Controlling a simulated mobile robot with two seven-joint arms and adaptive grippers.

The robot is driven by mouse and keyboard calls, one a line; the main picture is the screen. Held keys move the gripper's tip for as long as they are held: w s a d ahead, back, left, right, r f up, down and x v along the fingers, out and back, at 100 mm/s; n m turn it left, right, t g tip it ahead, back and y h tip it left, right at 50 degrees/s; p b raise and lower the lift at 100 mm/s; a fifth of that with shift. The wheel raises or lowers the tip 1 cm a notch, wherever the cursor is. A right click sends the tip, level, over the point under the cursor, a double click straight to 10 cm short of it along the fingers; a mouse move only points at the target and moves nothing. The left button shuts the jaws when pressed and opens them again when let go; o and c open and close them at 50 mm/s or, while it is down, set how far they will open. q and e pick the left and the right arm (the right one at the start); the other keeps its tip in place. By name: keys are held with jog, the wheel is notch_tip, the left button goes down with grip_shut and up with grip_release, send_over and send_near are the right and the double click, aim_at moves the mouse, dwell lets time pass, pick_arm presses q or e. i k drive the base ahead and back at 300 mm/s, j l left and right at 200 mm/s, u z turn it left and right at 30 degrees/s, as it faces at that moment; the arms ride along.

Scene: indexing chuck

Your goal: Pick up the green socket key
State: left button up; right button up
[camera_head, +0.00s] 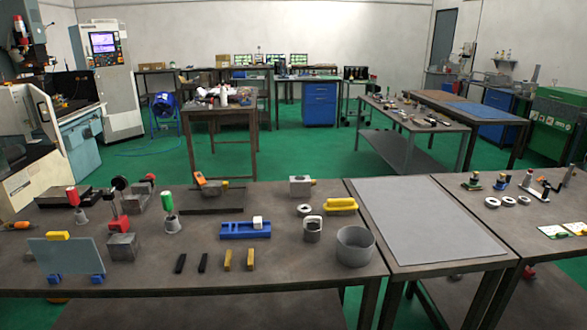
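A tool with an upright green handle (167,203), which looks like the green socket key, stands in a small grey cone-shaped holder (172,226) on the left part of the near workbench. Its lower end is hidden in the holder. A similar tool with a red handle (73,196) stands in another grey holder (81,216) further left. Neither of my grippers is in view.
Near the green handle are a grey block (122,247), a red-based stand (119,224), a dark bar (212,210) and a blue tray (238,231). A grey panel (65,257) stands at front left. A grey mat (425,220) lies clear to the right.

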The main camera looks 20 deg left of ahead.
aim_at(166, 197)
jog(key=u, duration=1.4)
